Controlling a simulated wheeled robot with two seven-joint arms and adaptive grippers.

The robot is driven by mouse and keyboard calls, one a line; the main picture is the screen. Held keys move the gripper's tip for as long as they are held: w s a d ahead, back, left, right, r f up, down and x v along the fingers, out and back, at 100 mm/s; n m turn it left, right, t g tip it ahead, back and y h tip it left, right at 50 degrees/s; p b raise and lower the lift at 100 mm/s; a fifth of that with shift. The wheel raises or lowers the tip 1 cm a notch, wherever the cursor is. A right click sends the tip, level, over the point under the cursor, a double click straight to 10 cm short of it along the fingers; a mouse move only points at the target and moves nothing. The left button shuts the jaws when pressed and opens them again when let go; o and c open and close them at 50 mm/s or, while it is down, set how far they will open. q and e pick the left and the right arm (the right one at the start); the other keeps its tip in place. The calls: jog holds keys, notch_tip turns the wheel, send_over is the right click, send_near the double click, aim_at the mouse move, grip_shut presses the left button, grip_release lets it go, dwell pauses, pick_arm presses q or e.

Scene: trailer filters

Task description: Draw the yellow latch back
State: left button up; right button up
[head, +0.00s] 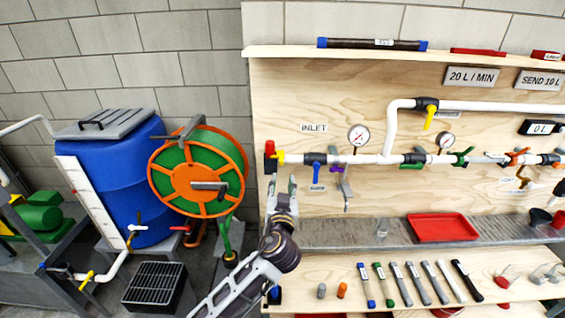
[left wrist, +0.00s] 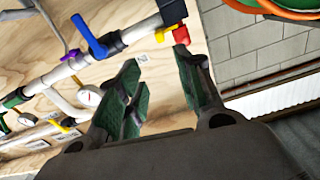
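A small yellow latch (head: 279,157) sits at the left end of the white pipe, beside a red cap (head: 269,148), just below the INLET label. In the left wrist view the yellow latch (left wrist: 162,36) shows next to the red cap (left wrist: 181,35), beyond my fingertips. My left gripper (head: 281,184) is just below the latch in the head view, its fingers pointing up. Its fingers (left wrist: 158,78) are apart with nothing between them. I cannot tell whether a finger touches the latch. My right gripper is not in view.
A blue valve lever (head: 316,172) and a purple lever (head: 335,169) hang from the pipe just right of my left gripper. A pressure gauge (head: 358,135) stands above the pipe. An orange hose reel (head: 197,172) and blue barrel (head: 118,180) stand left. A red tray (head: 442,227) lies on the shelf.

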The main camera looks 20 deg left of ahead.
aim_at(282, 161)
pick_arm(q)
jog(key=shift+a+f+n, duration=0.15)
jog(key=shift+n, duration=0.65)
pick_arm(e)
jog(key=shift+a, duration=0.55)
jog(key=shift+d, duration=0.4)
pick_arm(q)
jog(key=p+x, duration=0.3)
jog(key=x, duration=0.9)
jog(key=shift+a+f, duration=0.1)
jog(key=shift+x, duration=0.85)
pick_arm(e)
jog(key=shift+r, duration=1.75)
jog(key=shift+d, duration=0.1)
pick_arm(q)
jog(key=shift+c, duration=0.2)
